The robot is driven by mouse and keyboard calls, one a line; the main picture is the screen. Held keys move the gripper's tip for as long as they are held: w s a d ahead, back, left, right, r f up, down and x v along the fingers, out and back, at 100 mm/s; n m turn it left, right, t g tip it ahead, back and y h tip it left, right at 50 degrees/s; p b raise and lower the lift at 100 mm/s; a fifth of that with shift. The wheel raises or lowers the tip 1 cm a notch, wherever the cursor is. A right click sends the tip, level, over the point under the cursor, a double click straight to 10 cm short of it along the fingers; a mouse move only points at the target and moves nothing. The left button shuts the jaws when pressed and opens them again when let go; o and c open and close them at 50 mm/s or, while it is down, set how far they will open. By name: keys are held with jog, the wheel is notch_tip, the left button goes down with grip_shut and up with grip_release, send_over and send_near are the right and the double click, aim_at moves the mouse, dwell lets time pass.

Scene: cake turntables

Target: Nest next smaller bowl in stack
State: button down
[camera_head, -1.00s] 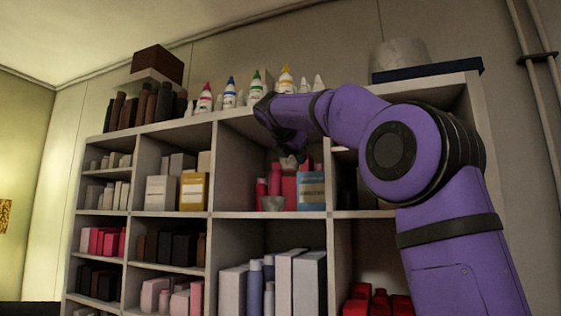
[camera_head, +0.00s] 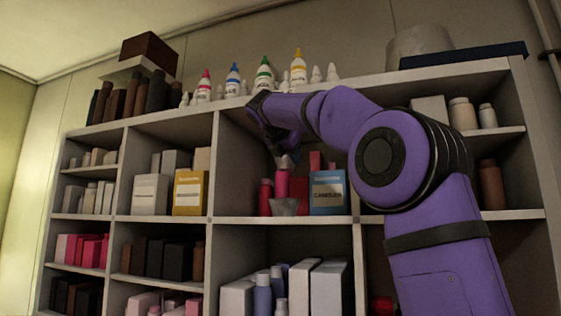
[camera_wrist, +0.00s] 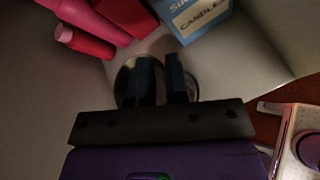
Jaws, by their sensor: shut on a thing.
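A grey metal bowl (camera_head: 285,207) stands upright on the middle shelf, near its front edge. My gripper (camera_head: 284,151) points down above it, with a gap between. It is shut on a small grey piece (camera_head: 286,162) that looks like a smaller bowl, held over the standing bowl. In the wrist view my gripper's two dark fingers (camera_wrist: 159,72) are close together, with a round shiny rim (camera_wrist: 126,75) showing around them. The fingers hide most of it, so I cannot tell which bowl that rim belongs to.
A blue candles box (camera_head: 328,192), pink bottles (camera_head: 282,184) and a red bottle (camera_head: 265,196) stand close behind and beside the bowl. A shelf divider (camera_head: 228,175) is to the left. Paint-like bottles (camera_head: 264,76) line the top. Free space lies above the bowl.

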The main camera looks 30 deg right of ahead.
jog(key=shift+w+f, duration=0.1)
jog(key=shift+w, duration=0.4)
jog(key=shift+f, duration=4.05)
jog(key=c, duration=1.1)
grip_release()
jog(key=shift+o, duration=0.2)
jog(key=shift+r, duration=3.5)
